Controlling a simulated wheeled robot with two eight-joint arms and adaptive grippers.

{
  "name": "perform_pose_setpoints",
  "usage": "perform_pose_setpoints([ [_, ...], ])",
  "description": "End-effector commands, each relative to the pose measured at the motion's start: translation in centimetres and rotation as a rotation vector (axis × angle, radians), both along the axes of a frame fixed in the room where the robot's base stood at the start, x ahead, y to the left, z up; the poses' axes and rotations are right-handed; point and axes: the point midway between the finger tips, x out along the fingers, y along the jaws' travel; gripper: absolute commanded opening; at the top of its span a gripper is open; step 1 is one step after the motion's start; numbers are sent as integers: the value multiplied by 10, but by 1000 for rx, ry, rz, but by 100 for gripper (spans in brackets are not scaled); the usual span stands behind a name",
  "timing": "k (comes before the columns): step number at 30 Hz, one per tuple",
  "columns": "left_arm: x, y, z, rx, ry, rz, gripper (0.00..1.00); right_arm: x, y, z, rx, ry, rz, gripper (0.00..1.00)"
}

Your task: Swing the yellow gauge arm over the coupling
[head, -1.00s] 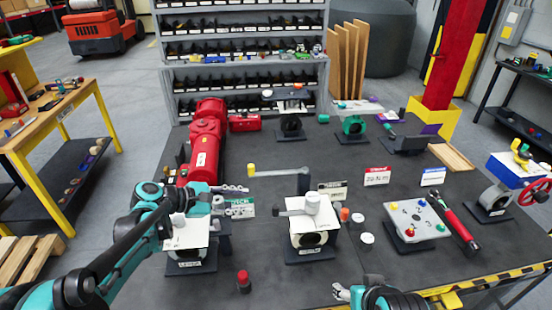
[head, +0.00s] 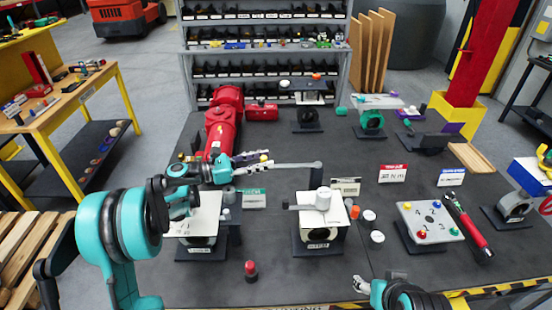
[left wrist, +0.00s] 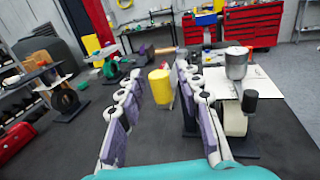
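The gauge arm (head: 290,166) is a thin grey bar. It reaches left from the top of a dark post behind the middle white-topped valve unit (head: 340,212). Its yellow end piece (left wrist: 160,87) stands upright between my left gripper's fingers in the left wrist view, with narrow gaps at the sides. My left gripper (head: 262,163) is open around that end; its tips also show in the left wrist view (left wrist: 163,62). A white cylinder (head: 323,199), possibly the coupling, tops the middle unit. My right gripper (head: 362,286) is at the front edge, and its finger opening is unclear.
Another white-topped unit (head: 198,215) stands below my left gripper. A red-capped piece (head: 251,270) stands at the front. A grey plate with coloured knobs (head: 428,222) and a red-handled tool (head: 468,228) are at right.

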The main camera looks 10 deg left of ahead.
Motion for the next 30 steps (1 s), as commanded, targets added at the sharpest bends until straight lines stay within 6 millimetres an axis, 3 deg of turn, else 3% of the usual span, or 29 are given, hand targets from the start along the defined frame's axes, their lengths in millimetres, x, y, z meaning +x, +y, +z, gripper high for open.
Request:
perform_pose_setpoints([
  [7, 15, -31, 0, 1, 0, -2, 35, 0, 0, -4, 0, 0, 0, 62],
  [18, 19, -38, 0, 1, 0, 0, 35, 0, 0, -5, 0, 0, 0, 62],
  [22, 19, -38, 0, 2, -1, 0, 1, 0, 0, -5, 0, 0, 0, 62],
  [30, 19, -38, 0, 2, -1, 0, 0, 0, 0, -5, 0, 0, 0, 62],
])
